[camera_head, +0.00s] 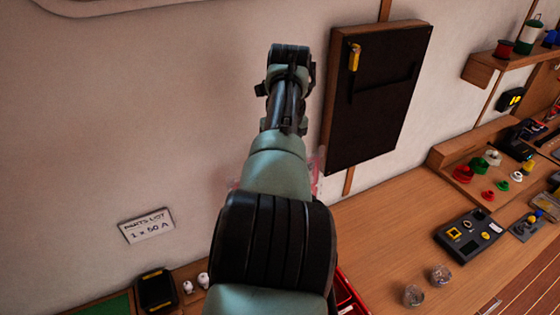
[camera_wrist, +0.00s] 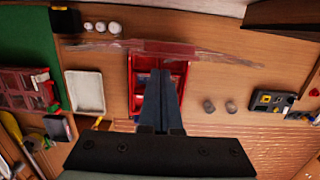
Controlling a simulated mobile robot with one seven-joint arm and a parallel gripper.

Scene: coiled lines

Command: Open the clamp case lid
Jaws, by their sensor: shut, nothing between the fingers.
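A red case (camera_wrist: 133,80) with an open top lies on the wooden bench in the middle of the wrist view. Its edge also shows beside my arm in the head view (camera_head: 347,296). A clear, pinkish panel (camera_wrist: 215,55), which looks like its lid, stands raised and nearly edge-on across the case's far side. Parts of it show on both sides of my arm in the head view (camera_head: 319,170). My gripper (camera_wrist: 161,74) is shut and empty, its fingers in front of the case and hiding much of its inside. Whether the fingers touch the panel cannot be told.
A white tray (camera_wrist: 86,92) and a pink-lidded box (camera_wrist: 22,85) lie left of the case. Two small clear jars (camera_head: 413,295) and a dark device (camera_head: 468,236) are to the right. A black wall panel (camera_head: 375,95) hangs beside my arm. Bench between is clear.

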